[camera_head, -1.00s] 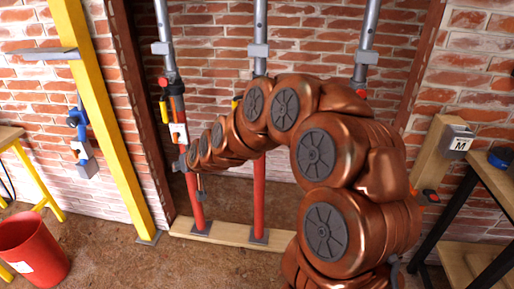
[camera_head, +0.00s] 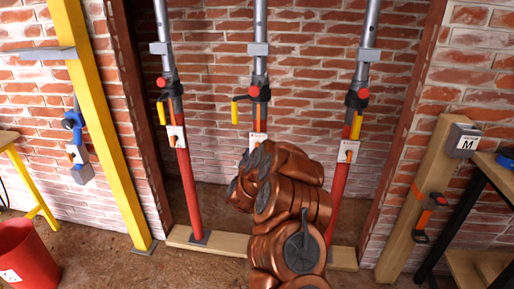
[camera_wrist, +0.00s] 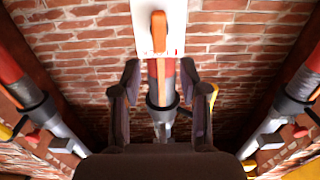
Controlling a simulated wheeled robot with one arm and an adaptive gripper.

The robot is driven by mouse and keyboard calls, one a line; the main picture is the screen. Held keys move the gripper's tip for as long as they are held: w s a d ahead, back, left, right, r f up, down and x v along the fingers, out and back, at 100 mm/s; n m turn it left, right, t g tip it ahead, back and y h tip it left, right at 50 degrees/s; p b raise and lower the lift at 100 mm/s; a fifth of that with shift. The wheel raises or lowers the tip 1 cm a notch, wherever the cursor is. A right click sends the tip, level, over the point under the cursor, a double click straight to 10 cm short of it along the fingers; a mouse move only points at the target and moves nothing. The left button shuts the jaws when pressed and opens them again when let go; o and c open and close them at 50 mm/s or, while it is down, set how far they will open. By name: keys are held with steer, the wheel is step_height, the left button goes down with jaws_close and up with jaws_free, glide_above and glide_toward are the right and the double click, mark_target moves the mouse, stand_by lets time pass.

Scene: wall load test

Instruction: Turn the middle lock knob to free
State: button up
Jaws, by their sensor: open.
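The middle prop (camera_head: 260,75) stands between two similar props. Its white plate (camera_head: 252,146) carries an orange knob, and my arm partly hides both in the head view. In the wrist view the plate (camera_wrist: 179,40) is at the top centre, with the orange lever-like knob (camera_wrist: 158,32) lying along the prop. My gripper (camera_wrist: 160,70) is open and empty, its fingers on either side of the prop's line in the picture. The knob lies just beyond the fingertips; I cannot tell the depth gap. My gripper is hidden in the head view.
The left prop (camera_head: 188,185) and right prop (camera_head: 339,190) have similar knobs and plates. A yellow handle (camera_head: 234,112) sticks out left of the middle prop. A yellow post (camera_head: 105,140), red bucket (camera_head: 30,255) and wooden post (camera_head: 415,200) stand at the sides.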

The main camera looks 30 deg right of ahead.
mark_target(257, 143)
steer(key=shift+x, duration=1.4)
steer(key=shift+p+x, duration=0.3)
steer(key=shift+x, duration=2.15)
steer(key=shift+c, duration=0.2)
jaws_close()
